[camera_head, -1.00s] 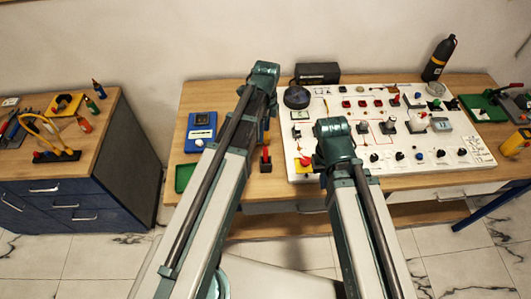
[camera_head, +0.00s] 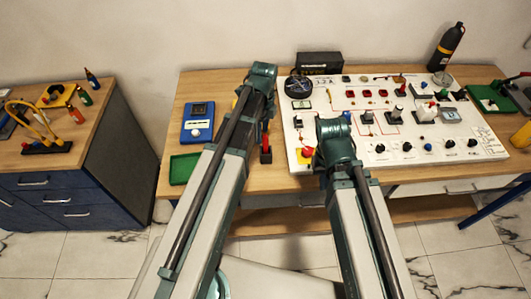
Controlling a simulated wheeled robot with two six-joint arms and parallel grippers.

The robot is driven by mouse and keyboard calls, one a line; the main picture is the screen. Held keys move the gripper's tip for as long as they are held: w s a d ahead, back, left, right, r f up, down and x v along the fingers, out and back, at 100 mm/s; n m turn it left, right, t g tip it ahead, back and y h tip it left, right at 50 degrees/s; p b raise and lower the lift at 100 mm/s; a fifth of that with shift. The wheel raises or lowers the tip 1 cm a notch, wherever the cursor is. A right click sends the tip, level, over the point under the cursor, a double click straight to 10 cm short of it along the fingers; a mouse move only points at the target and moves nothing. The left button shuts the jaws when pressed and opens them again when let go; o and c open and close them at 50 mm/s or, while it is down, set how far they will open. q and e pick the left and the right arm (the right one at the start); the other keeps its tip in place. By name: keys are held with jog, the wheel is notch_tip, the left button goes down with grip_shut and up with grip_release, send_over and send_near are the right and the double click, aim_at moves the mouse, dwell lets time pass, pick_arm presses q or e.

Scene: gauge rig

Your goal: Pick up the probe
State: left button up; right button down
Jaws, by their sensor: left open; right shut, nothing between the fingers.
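A slim red-handled piece (camera_head: 265,142) stands upright in a small black base on the bench, just right of my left arm. It may be the probe, but it is too small to be sure. The white gauge panel (camera_head: 408,155) lies on the bench to its right, with knobs, red buttons and a round dark dial (camera_head: 298,87). My two arms reach up from the bottom of the view. The left one crosses the bench left of the red piece, and the right one covers the panel's lower left part.
A blue meter (camera_head: 198,122) and a green tray (camera_head: 184,168) lie at the bench's left. A black box (camera_head: 318,63) and dark bottle (camera_head: 450,47) stand at the back. A separate cabinet (camera_head: 60,196) with tools stands at left, with a floor gap between.

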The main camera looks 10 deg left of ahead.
aim_at(266, 143)
pick_arm(q)
jog(key=shift+f, duration=0.5)
pick_arm(e)
jog(key=shift+f, duration=0.55)
pick_arm(q)
jog(key=shift+f, duration=0.1)
pick_arm(e)
jog(key=shift+f, duration=0.1)
pick_arm(q)
jog(key=f+b, duration=0.2)
jog(key=d+f+b, duration=0.1)
jog(key=f+b, duration=0.1)
jog(key=b, duration=0.1)
jog(key=shift+d+f, duration=0.2)
jog(key=shift+f, duration=0.4)
jog(key=shift+r, duration=0.1)
pick_arm(e)
notch_tip(266, 143, down, 5)
pick_arm(q)
grip_shut()
